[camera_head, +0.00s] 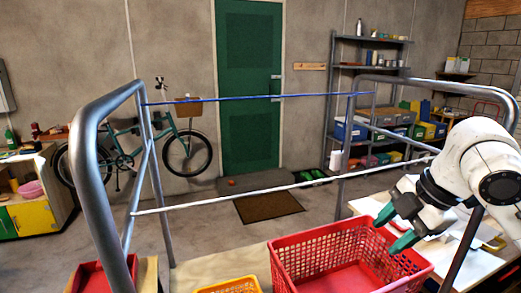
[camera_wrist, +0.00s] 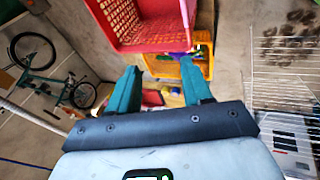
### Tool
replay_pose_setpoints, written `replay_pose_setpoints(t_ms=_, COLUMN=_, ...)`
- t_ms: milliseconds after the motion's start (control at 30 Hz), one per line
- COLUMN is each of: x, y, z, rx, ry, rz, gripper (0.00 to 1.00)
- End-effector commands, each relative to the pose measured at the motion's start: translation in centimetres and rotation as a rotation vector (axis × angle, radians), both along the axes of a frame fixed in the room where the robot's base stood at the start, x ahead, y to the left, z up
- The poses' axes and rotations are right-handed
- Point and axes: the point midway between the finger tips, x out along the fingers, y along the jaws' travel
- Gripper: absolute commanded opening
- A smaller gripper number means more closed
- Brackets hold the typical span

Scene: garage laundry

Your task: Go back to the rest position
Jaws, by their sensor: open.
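My gripper (camera_head: 394,229) is at the right in the head view, above the right part of a red basket (camera_head: 335,250). Its two green fingers stand apart with nothing between them. In the wrist view my gripper (camera_wrist: 158,90) also shows open and empty. The red basket (camera_wrist: 150,48) is at the top of that view, with a yellow crate (camera_wrist: 166,68) beside it, partly hidden by the right finger.
A metal rack (camera_head: 90,150) with a blue line (camera_head: 260,98) and a white line (camera_head: 240,198) spans the front. A green door (camera_head: 248,80), bicycle (camera_head: 160,150) and shelves (camera_head: 365,90) stand behind. The yellow crate (camera_head: 232,286) is left of the basket. Floor beyond is mostly clear.

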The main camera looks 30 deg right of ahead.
Motion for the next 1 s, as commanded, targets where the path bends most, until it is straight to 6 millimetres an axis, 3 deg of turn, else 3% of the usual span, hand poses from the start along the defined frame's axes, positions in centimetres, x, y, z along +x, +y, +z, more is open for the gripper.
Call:
replay_pose_setpoints(t_ms=200, x=7.1, y=5.9, z=0.6, rx=0.222, ry=-0.222, rz=-0.099, gripper=0.49)
replay_pose_setpoints(t_ms=367, x=10.4, y=9.8, z=-0.5, rx=0.42, ry=-0.306, rz=-0.232, gripper=0.49)
replay_pose_setpoints(t_ms=500, x=12.0, y=12.9, z=-3.3, rx=0.576, ry=-0.309, rz=-0.369, gripper=0.49)
replay_pose_setpoints(t_ms=633, x=12.1, y=15.8, z=-7.4, rx=0.69, ry=-0.263, rz=-0.52, gripper=0.49)
replay_pose_setpoints(t_ms=767, x=10.9, y=18.3, z=-12.5, rx=0.748, ry=-0.186, rz=-0.679, gripper=0.49)
replay_pose_setpoints(t_ms=1000, x=5.3, y=20.8, z=-21.9, rx=0.7, ry=-0.042, rz=-0.945, gripper=0.49)
